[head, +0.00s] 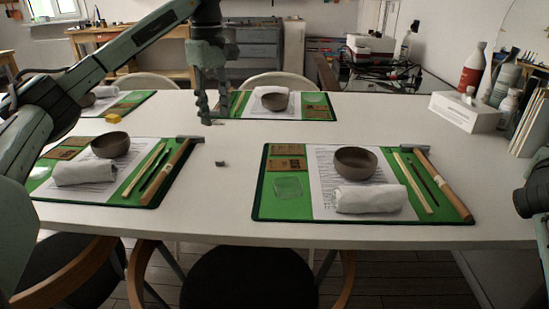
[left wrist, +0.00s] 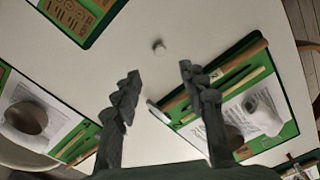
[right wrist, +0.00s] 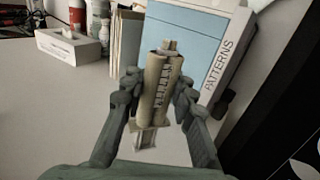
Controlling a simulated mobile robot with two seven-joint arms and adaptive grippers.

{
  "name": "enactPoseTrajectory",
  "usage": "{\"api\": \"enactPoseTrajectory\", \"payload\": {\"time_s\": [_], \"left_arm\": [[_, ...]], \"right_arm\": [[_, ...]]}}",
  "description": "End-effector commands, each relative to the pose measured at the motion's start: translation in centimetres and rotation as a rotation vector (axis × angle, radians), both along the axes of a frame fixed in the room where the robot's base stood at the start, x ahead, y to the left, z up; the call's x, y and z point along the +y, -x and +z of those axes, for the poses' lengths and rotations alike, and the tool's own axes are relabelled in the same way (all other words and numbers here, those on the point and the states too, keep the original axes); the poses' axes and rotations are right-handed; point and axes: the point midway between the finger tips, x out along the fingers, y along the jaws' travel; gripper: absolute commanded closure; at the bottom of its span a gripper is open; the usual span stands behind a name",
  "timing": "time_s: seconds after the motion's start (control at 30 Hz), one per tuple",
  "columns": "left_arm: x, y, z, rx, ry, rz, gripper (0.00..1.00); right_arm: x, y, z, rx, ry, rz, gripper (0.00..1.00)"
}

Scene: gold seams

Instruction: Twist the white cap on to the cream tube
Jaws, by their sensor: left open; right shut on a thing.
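The white cap (left wrist: 159,47) is small and stands alone on the white table. In the head view it shows as a small greyish piece (head: 221,164) between the two front mats. My left gripper (head: 211,118) is open and empty above the table, farther back than the cap. In the left wrist view its parted fingers (left wrist: 159,72) point down with the cap beyond their tips, not touching. My right gripper (right wrist: 157,82) is shut on the cream tube (right wrist: 153,95), a double-barrelled piece with a toothed middle. It is hidden in the head view, where only my right arm shows.
Green mats (head: 260,206) with bowls (head: 356,161), rolled cloths (head: 371,198), hammers (head: 440,180) and sticks lie around the table. A tissue box (head: 463,112), bottles and books (head: 530,125) stand at the right. A blue-covered book (right wrist: 195,50) is close behind the tube. The table around the cap is clear.

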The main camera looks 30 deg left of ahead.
Motion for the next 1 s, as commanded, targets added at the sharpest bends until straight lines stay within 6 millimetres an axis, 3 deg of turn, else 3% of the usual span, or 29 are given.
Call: {"api": "enactPoseTrajectory", "payload": {"time_s": [0.13, 0.37, 0.5, 0.9, 1.0], "left_arm": [[0.0, 0.0, -0.9, 0.001, 0.001, 0.0, 0.58], [0.0, 0.0, -5.0, 0.003, 0.001, -0.001, 0.58], [0.1, 0.0, -6.3, 0.001, 0.0, 0.001, 0.58], [0.0, 0.0, -6.9, 0.0, 0.001, 0.0, 0.58], [0.1, 0.0, -7.8, 0.002, 0.001, 0.0, 0.58]], "right_arm": [[0.0, 0.0, -0.6, 0.0, 0.0, 0.0, 1.0], [0.0, 0.0, -2.6, -0.001, 0.0, 0.0, 1.0], [0.0, 0.0, -2.4, -0.001, 0.0, 0.0, 1.0], [0.0, 0.0, -2.5, -0.001, 0.0, 0.0, 1.0], [0.0, 0.0, -2.6, -0.001, 0.0, 0.0, 1.0]]}}
